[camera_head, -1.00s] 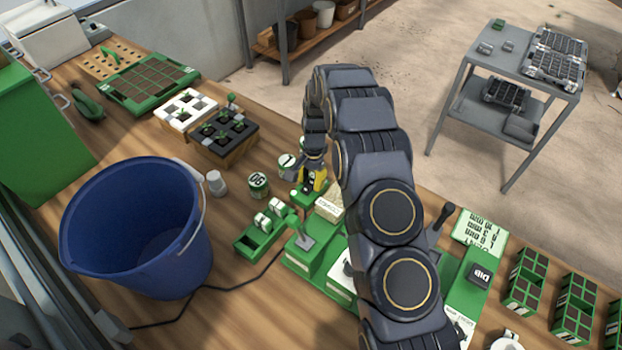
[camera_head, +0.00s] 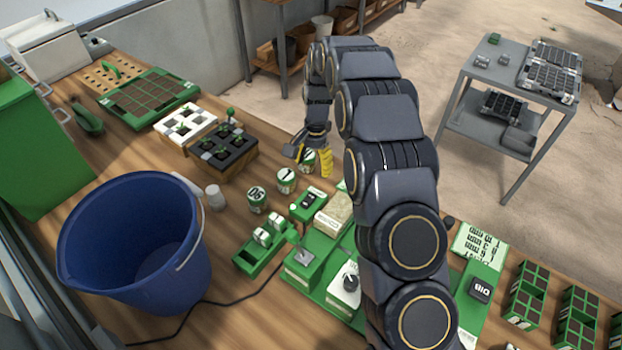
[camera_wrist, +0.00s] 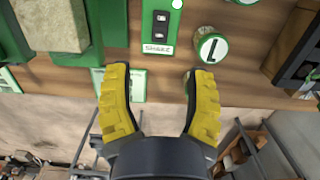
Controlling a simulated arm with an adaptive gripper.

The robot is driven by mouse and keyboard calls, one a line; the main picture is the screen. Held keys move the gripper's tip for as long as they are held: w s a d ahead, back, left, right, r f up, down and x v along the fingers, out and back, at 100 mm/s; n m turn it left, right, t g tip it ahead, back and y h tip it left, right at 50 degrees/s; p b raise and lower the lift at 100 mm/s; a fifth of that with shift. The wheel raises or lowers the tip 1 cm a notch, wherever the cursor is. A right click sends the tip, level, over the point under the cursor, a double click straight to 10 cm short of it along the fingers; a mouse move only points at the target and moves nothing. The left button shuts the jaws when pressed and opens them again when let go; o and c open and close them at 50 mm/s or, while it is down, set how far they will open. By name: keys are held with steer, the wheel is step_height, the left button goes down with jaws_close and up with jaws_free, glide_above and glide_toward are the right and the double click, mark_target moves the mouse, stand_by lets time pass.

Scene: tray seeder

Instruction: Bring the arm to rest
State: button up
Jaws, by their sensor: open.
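My gripper (camera_head: 312,160) is open, its yellow fingers spread above the far side of the wooden bench. In the wrist view the two yellow fingers of my gripper (camera_wrist: 160,100) are wide apart with nothing between them. The green seeder machine (camera_head: 312,262) stands below and nearer, partly hidden by my dark arm.
A blue bucket (camera_head: 130,225) stands at the left. Small labelled cans (camera_head: 257,200) and a black seedling tray (camera_head: 222,148) are left of my gripper. Green cell packs (camera_head: 524,295) line the right. A grey cart (camera_head: 520,70) stands on the floor beyond the bench.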

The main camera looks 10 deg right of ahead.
steer(key=shift+r, duration=0.9)
steer(key=s+r+n, duration=0.5)
steer(key=s+r, duration=0.9)
steer(key=s, duration=0.3)
steer(key=s+d+r+n+g, duration=0.1)
steer(key=s+n, duration=0.3)
steer(key=s, duration=1.6)
steer(key=shift+s+d+h, duration=0.15)
steer(key=shift+s+h, duration=0.05)
steer(key=shift+h, duration=0.2)
